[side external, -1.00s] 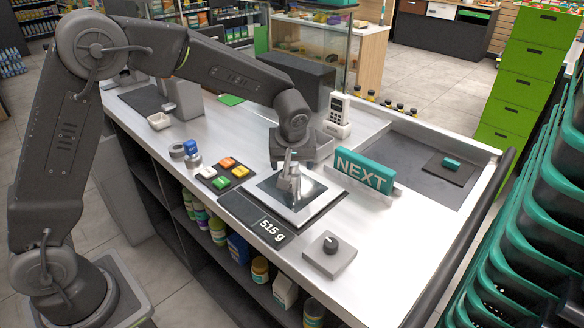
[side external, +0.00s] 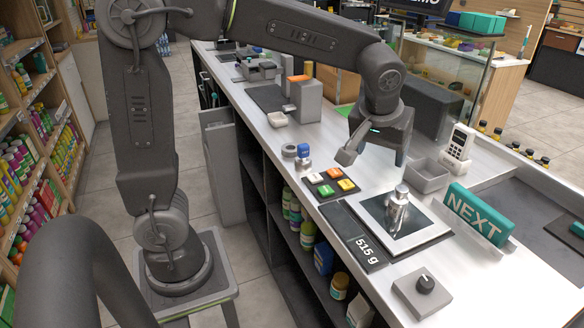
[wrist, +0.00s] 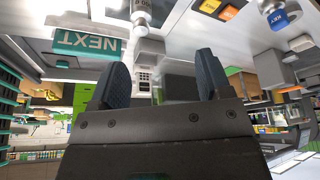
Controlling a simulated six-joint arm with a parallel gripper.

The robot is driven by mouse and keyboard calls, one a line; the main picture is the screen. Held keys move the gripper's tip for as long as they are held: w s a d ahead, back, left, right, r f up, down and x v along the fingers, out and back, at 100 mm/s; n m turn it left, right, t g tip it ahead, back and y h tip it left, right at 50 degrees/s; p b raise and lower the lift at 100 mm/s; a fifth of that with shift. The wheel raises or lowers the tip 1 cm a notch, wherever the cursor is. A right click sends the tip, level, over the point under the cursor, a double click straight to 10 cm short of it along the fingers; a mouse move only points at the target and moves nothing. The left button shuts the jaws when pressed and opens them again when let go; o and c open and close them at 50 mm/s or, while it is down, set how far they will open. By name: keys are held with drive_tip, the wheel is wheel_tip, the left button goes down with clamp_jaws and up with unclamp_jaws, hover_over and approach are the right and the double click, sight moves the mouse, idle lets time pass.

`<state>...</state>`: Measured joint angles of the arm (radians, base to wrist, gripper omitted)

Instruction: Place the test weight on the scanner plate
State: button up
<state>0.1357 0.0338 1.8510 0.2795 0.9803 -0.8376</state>
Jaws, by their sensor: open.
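The test weight (side external: 398,212), a shiny silver cylinder with a knob, stands upright on the scanner plate (side external: 422,222), a dark glass square with a pale border. The display (side external: 366,247) beside the plate reads 515 g. My gripper (side external: 364,151) is open and empty, above the counter and clear of the weight, toward the counter's far end. In the wrist view my gripper (wrist: 162,78) shows its two dark fingers spread apart with nothing between them.
A teal NEXT sign (side external: 476,214) stands right of the plate, with a grey knob box (side external: 423,291) in front. A grey bin (side external: 430,176) and a handheld device (side external: 458,146) stand behind.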

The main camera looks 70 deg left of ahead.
drive_tip(key=s+a+m+t+h, duration=0.1)
drive_tip(key=s+m, duration=0.5)
drive_tip(key=s, duration=1.3)
drive_tip(key=shift+m+t+h, duration=0.3)
drive_tip(key=shift+t+h, duration=0.2)
drive_tip(key=shift+h, duration=0.1)
